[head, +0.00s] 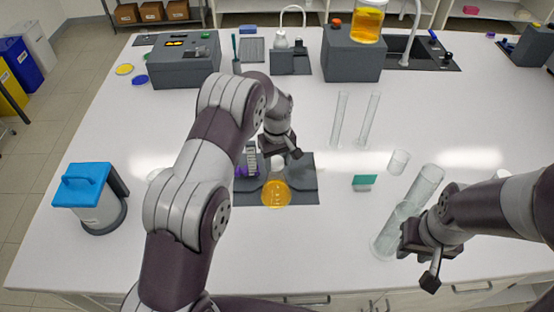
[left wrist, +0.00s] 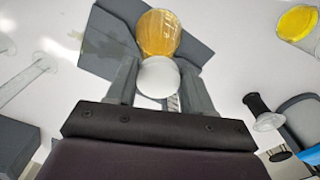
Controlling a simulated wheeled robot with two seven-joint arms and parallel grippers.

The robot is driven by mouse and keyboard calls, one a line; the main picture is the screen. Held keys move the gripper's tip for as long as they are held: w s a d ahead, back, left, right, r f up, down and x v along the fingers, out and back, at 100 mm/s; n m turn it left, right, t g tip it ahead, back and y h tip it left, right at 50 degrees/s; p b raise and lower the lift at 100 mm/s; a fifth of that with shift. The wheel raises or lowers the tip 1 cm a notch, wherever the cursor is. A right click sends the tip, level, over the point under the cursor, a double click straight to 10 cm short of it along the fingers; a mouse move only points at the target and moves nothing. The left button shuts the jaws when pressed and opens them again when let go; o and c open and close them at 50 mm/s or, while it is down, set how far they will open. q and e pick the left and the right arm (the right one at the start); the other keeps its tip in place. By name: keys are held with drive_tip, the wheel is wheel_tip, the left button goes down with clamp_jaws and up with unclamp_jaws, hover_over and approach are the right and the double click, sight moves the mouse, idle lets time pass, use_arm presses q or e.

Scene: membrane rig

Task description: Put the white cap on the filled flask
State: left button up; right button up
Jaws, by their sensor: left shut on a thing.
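The filled flask (head: 276,194), round with orange-yellow liquid, stands at the front of a dark grey mat (head: 300,197). It also shows in the left wrist view (left wrist: 158,32). My left gripper (head: 279,155) is shut on the white cap (left wrist: 158,77), just behind the flask in the head view. The cap (head: 277,162) overlaps the flask's edge in the left wrist view; whether they touch is unclear. The flask's neck is hidden there. My right gripper (head: 412,238) is at the right beside clear glassware (head: 424,187); its fingers are too hidden to tell their opening.
A blue-lidded container (head: 85,190) stands at the left. Grey equipment (head: 184,66) lines the back.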

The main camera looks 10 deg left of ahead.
use_arm(q)
drive_tip(key=o, duration=1.1)
drive_tip(key=shift+c, duration=0.2)
drive_tip(key=shift+r+b, duration=0.3)
wheel_tip(320, 180, up, 3)
drive_tip(key=shift+w+r+b, duration=0.1)
drive_tip(key=shift+r+b, duration=0.1)
drive_tip(key=shift+b, duration=0.85)
wheel_tip(320, 180, up, 9)
drive_tip(key=p, duration=0.5)
drive_tip(key=shift+s+p, duration=0.2)
drive_tip(key=shift+p, duration=0.2)
drive_tip(key=shift+f, duration=0.15)
